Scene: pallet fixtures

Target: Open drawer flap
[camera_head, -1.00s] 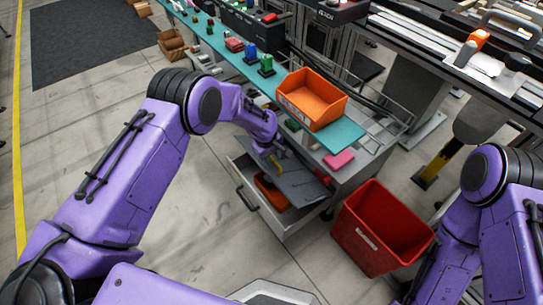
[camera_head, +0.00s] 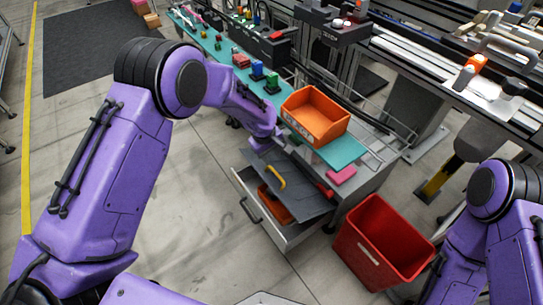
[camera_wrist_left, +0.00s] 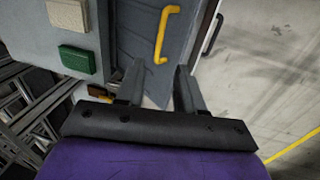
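The grey drawer flap (camera_head: 302,190) with a yellow handle (camera_head: 276,177) sits at the top of the pulled-out drawer (camera_head: 290,238). It looks partly raised, with the drawer's inside and an orange bin (camera_head: 272,204) showing beside it. My left gripper (camera_head: 260,147) is at the flap's far side, apart from the handle; its fingers are mostly hidden in the head view. In the left wrist view my left gripper (camera_wrist_left: 158,70) has its fingers apart with nothing between them. The yellow handle (camera_wrist_left: 162,35) lies beyond the fingertips. My right arm shows, but its gripper does not.
An orange bin (camera_head: 316,115) stands on the teal-topped workbench (camera_head: 343,151) above the drawer. A red bin (camera_head: 380,245) stands on the floor right of the drawer. A pink block (camera_head: 341,175) lies nearby. The floor to the left is clear.

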